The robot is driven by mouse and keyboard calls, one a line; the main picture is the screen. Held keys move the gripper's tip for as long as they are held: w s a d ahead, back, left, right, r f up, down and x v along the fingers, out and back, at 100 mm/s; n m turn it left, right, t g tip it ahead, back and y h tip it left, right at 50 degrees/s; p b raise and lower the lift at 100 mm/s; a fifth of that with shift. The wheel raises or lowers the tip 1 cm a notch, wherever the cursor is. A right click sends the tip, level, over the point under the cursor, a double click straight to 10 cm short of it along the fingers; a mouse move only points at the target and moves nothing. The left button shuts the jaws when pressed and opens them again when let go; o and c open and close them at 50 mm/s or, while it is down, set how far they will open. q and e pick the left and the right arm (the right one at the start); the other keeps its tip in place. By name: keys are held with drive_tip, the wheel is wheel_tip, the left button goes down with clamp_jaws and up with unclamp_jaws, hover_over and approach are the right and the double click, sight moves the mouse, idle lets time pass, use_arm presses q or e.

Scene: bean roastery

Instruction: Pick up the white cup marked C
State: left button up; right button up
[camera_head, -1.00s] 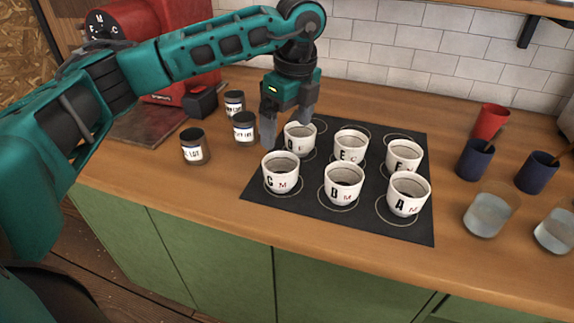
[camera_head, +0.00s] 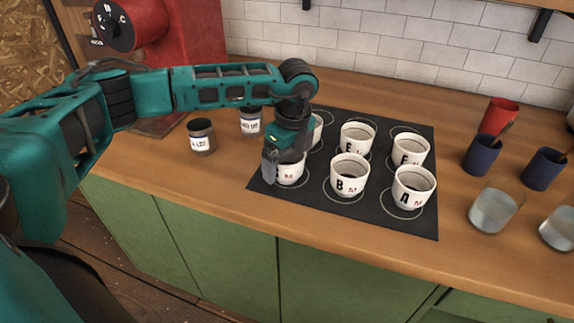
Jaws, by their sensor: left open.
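The white cup marked C (camera_head: 291,177) stands at the front left of the black mat (camera_head: 313,201). Its upper part is covered by my left gripper, and its C is hidden now; a red mark on its front still shows. My left gripper (camera_head: 284,164) is open and low over this cup. One finger hangs at the cup's left side; the other finger is largely hidden, so I cannot tell whether either touches the cup. My right gripper is not in view.
Cup B (camera_head: 349,179) stands close to the right, with cup A (camera_head: 412,191) beyond. Cup E (camera_head: 357,138), cup F (camera_head: 409,150) and a partly hidden cup (camera_head: 318,130) stand behind. Labelled jars (camera_head: 201,137) are left of the mat. The counter in front is clear.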

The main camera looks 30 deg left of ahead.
use_arm(q)
drive_tip(key=shift+c, duration=0.5)
drive_tip(key=c, duration=0.9)
drive_tip(key=shift+r, duration=0.1)
